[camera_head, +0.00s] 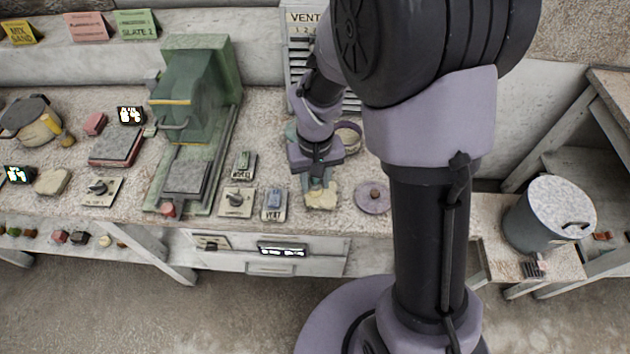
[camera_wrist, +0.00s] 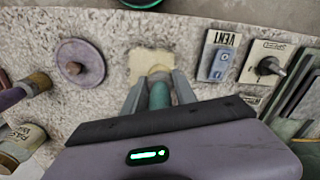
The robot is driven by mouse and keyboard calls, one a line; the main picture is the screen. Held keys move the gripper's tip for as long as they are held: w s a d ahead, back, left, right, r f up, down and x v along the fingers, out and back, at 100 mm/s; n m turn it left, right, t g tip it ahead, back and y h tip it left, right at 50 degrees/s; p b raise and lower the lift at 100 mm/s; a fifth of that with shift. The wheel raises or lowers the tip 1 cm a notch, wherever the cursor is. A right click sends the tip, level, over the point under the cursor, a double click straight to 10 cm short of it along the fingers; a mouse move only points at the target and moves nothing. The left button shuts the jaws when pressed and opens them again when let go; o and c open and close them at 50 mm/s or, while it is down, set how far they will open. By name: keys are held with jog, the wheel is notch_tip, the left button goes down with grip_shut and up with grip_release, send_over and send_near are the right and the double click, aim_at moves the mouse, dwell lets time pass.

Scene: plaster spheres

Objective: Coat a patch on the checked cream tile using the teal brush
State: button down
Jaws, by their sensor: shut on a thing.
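My gripper (camera_wrist: 158,82) is shut on the teal brush (camera_wrist: 159,96), whose teal handle shows between the two fingers in the wrist view. A pale yellowish brush end lies over the cream tile (camera_wrist: 143,62), which rests flat on the stone bench. I cannot tell whether the brush touches the tile. Checks on the tile are too faint to make out. In the head view my gripper (camera_head: 318,174) points down over the tile (camera_head: 321,199) near the bench's front edge. The brush is mostly hidden there.
A purple disc with a knob (camera_head: 373,196) lies right of the tile. A PASTE jar (camera_wrist: 20,145) stands lower left in the wrist view.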

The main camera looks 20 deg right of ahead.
jog(key=shift+s+a+b, duration=0.2)
jog(key=shift+s+a, duration=0.1)
jog(key=shift+s, duration=0.6)
jog(key=shift+s+a+b, duration=0.2)
jog(key=shift+s+a, duration=0.05)
jog(key=shift+s, duration=0.6)
jog(key=shift+w+d+r+p, duration=0.1)
jog(key=shift+w+d+p, duration=0.05)
jog(key=shift+w, duration=0.3)
jog(key=shift+w+d+p, duration=0.1)
jog(key=shift+w+p, duration=0.05)
jog(key=shift+w, duration=0.3)
jog(key=shift+w+d, duration=0.2)
jog(key=shift+w, duration=0.3)
jog(key=shift+w+d, duration=0.15)
jog(key=shift+w, duration=0.3)
jog(key=shift+s, duration=0.1)
jog(key=shift+s+a+r+p, duration=0.35)
jog(key=shift+s+r+p, duration=0.2)
jog(key=shift+s+r, duration=0.25)
jog(key=shift+w+d+f, duration=0.15)
jog(key=shift+w+d, duration=0.15)
jog(key=shift+w, duration=0.5)
jog(key=shift+w+d+f, duration=0.15)
jog(key=shift+w+d, duration=0.1)
jog(key=shift+w, duration=0.5)
jog(key=shift+s+f+b, duration=0.1)
jog(key=shift+f+b, duration=0.2)
jog(key=shift+f, duration=0.35)
